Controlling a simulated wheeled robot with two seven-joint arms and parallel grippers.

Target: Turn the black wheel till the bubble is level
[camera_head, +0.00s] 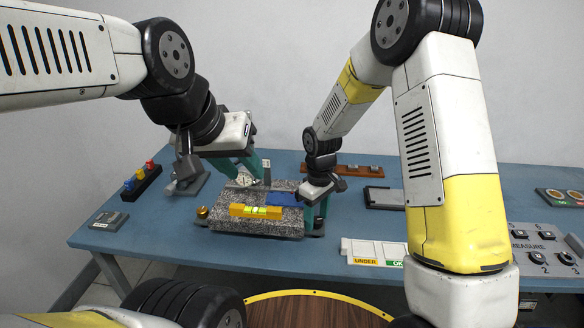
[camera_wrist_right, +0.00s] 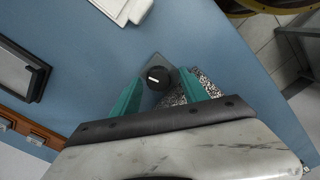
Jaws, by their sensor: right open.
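The black wheel (camera_wrist_right: 156,78), with a white mark on its top, sits on a grey tab at the granite plate's corner in the right wrist view. My right gripper (camera_wrist_right: 158,88) is open, with its teal fingers on either side of the wheel; I cannot tell whether they touch it. In the head view this gripper (camera_head: 315,214) is at the plate's right end. The yellow level (camera_head: 240,210) lies on the granite plate (camera_head: 262,227); its green vial (camera_head: 260,211) shows, but the bubble's exact position is too small to tell. My left gripper (camera_head: 243,167) appears open above the plate's back left.
A white dial (camera_head: 244,178) is close to my left gripper's fingers. A brass knob (camera_head: 202,212) is at the plate's left. A blue block (camera_head: 284,198) lies on the plate. UNDER/OK cards (camera_head: 374,251) are to the right.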

